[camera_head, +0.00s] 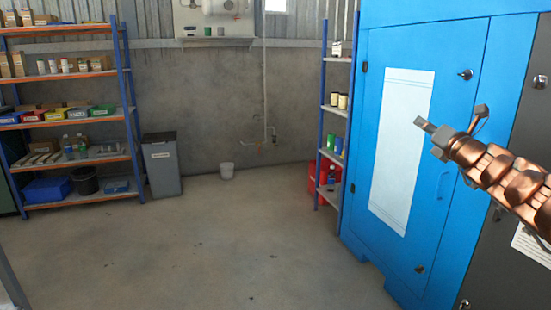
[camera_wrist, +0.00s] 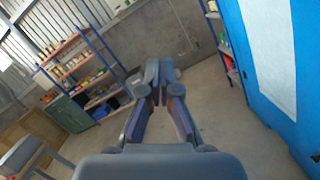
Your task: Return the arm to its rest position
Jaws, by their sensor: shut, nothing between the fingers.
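My gripper (camera_wrist: 159,75) shows in the middle of the wrist view, with its two dark grey fingers brought together and nothing held between them. In the head view my copper-coloured arm reaches in from the right edge, with the small grey gripper (camera_head: 421,123) at its end pointing left. The arm is raised and shows in front of the blue cabinet (camera_head: 455,60). The cabinet also stands at the right of the wrist view (camera_wrist: 245,45). My arm's base and lower links are out of view.
A stocked shelf rack (camera_head: 70,105) stands at the left, beside a grey bin (camera_head: 162,168). A narrow shelf (camera_head: 338,100) stands left of the cabinet. The concrete floor (camera_head: 220,250) in the middle is clear.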

